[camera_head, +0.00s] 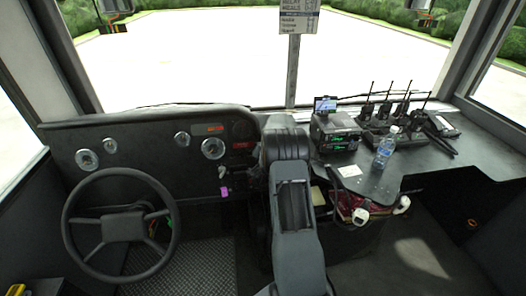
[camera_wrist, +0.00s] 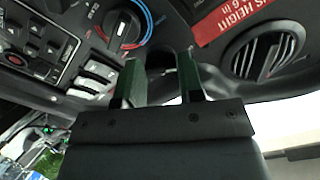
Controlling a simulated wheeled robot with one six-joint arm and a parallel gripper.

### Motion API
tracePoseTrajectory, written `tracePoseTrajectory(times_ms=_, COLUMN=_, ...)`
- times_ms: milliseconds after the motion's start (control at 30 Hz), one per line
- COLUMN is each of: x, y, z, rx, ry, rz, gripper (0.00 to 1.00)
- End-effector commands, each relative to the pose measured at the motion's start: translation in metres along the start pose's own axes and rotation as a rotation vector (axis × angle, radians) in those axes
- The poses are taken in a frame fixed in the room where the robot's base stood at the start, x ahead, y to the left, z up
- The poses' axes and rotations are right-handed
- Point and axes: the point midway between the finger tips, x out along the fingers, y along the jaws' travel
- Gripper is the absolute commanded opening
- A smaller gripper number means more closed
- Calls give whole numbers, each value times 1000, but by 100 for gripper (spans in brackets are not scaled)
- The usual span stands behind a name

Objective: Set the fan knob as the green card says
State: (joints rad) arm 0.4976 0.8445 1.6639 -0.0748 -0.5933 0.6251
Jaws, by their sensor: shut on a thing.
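In the wrist view, my gripper (camera_wrist: 159,64) has its two dark green fingers against the underside of the dashboard panel. A dark round part, apparently the fan knob (camera_wrist: 160,56), sits between the fingertips, and they are shut on it. Its markings and pointer are hidden. Beside it is a knob with a red and blue ring (camera_wrist: 122,29), standing free. In the head view my arm hides the gripper and this panel. I cannot make out a green card or its text in either view.
In the wrist view, a red height label (camera_wrist: 222,18) and a round air vent (camera_wrist: 265,52) lie to the right, and switches (camera_wrist: 97,72) to the left. In the head view, the steering wheel (camera_head: 122,226) is left; a water bottle (camera_head: 384,148) and radios (camera_head: 390,112) are right.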

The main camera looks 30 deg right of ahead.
Motion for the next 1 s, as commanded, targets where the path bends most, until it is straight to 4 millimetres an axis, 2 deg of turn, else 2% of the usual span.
tracePoseTrajectory(times_ms=600, x=2, y=-1, z=2, rx=481, ry=2, rz=0, gripper=11)
tracePoseTrajectory(times_ms=1000, x=1, y=-3, z=0, rx=684, ry=0, rz=3, gripper=11)
